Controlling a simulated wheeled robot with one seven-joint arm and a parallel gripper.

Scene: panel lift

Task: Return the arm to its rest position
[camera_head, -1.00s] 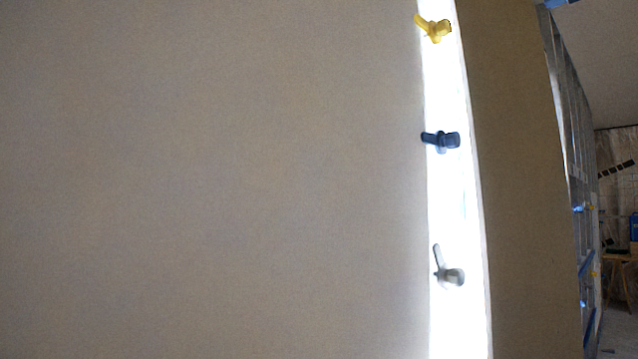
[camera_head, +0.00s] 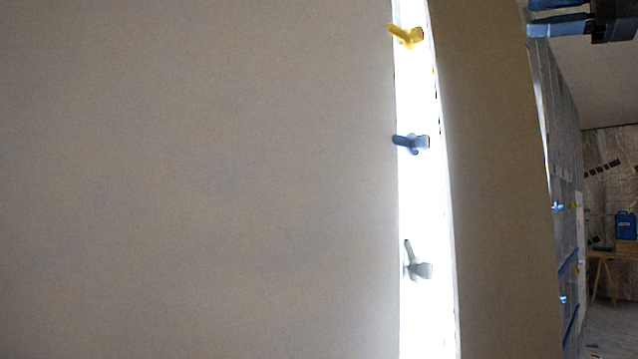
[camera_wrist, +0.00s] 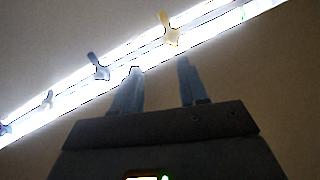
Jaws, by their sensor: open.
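My gripper (camera_wrist: 160,68) is open and empty in the wrist view, its two fingers apart in front of a plain panel and a bright strip. It also shows at the top right of the head view (camera_head: 530,16), partly cut off by the frame edge and apart from the handles. A yellow handle (camera_head: 407,37), a blue handle (camera_head: 411,142) and a grey handle (camera_head: 417,264) sit one above another along the bright strip (camera_head: 425,200). The yellow handle (camera_wrist: 169,28) also shows beyond the fingertips in the wrist view.
A large plain panel (camera_head: 200,180) fills the left of the head view. A narrower brown panel (camera_head: 495,180) stands right of the strip. Beyond it are a wall frame (camera_head: 562,150), a blue box (camera_head: 625,225) on a wooden table and some open floor (camera_head: 608,330).

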